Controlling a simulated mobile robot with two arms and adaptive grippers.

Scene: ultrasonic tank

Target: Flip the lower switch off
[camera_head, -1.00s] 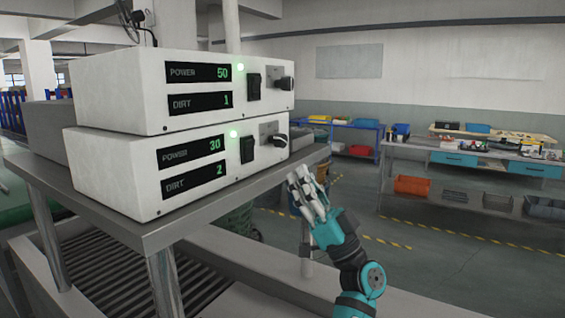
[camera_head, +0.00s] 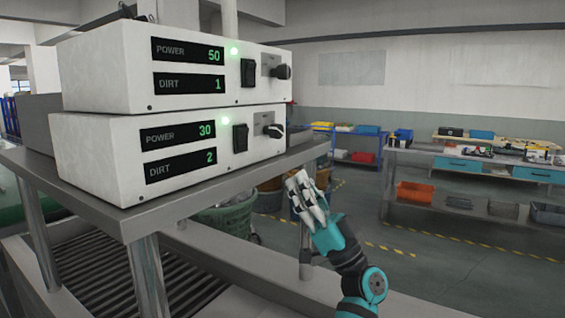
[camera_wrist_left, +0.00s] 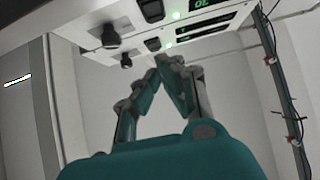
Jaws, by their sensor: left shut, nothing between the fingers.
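The lower white control box (camera_head: 85,160) reads POWER 30 and DIRT 2, with its green light lit. Its black rocker switch (camera_head: 240,138) sits between the displays and a black knob (camera_head: 274,131). My left gripper (camera_head: 298,181) is shut and empty, in front of and to the right of the box, below the knob's level and apart from the switch. In the left wrist view, which appears upside down, the shut fingers (camera_wrist_left: 171,62) point toward the boxes. The lower switch (camera_wrist_left: 152,10) appears near the top edge there. My right gripper is not in view.
The upper box (camera_head: 90,70), reading POWER 50 and DIRT 1, stands on the lower one and has its own switch (camera_head: 247,72). Both stand on a metal shelf (camera_head: 165,205) above a roller tank. A workbench (camera_head: 415,155) stands far right; the floor between is open.

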